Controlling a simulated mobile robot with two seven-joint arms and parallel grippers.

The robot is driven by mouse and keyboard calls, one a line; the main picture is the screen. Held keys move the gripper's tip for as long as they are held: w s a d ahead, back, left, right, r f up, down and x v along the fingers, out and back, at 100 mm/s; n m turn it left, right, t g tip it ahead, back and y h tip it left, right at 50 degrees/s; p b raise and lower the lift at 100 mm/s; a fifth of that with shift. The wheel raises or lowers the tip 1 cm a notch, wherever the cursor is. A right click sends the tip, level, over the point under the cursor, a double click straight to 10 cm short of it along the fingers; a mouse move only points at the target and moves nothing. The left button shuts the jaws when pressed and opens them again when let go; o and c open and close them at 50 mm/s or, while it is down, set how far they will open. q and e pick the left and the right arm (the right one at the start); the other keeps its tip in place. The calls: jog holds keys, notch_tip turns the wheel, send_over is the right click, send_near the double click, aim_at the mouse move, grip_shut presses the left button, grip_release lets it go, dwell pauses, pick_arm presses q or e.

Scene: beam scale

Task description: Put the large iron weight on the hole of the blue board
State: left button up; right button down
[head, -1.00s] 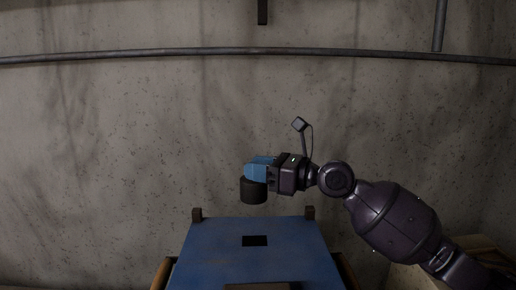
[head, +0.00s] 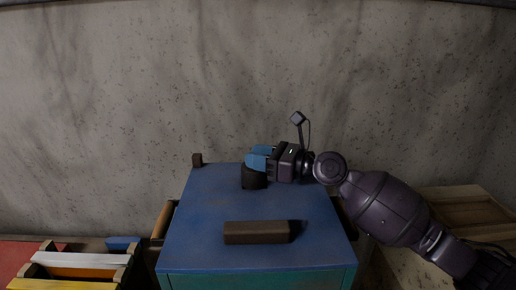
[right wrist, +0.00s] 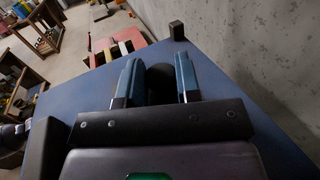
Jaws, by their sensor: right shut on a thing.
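The large iron weight (head: 254,180) is a dark, short cylinder at the far middle of the blue board (head: 205,215). My right gripper (head: 261,158), with blue fingers, is shut on its upper part. In the right wrist view, the dark weight (right wrist: 160,80) shows between the two blue fingers of the gripper (right wrist: 159,72). The weight looks upright and is at or just above the board's surface; I cannot tell if it touches. The board's hole is hidden, apparently behind or under the weight.
A brown block (head: 257,232) lies on the near part of the board. A small dark post (head: 197,160) stands at the far left corner. Colored slats in a rack (head: 80,262) are at lower left, a wooden crate (head: 455,205) at right. A concrete wall stands behind.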

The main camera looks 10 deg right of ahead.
dwell(0.4)
jog(key=c, duration=0.8)
grip_release()
jog(key=shift+f, duration=0.15)
jog(key=shift+s+d, duration=0.15)
jog(key=b+v, duration=0.1)
jog(key=v, duration=0.9)
jog(key=shift+s+d+b, duration=0.25)
jog(key=shift+b, duration=0.05)
jog(key=shift+s+d, duration=0.25)
jog(key=shift+d, duration=0.15)
jog(key=shift+d, duration=0.1)
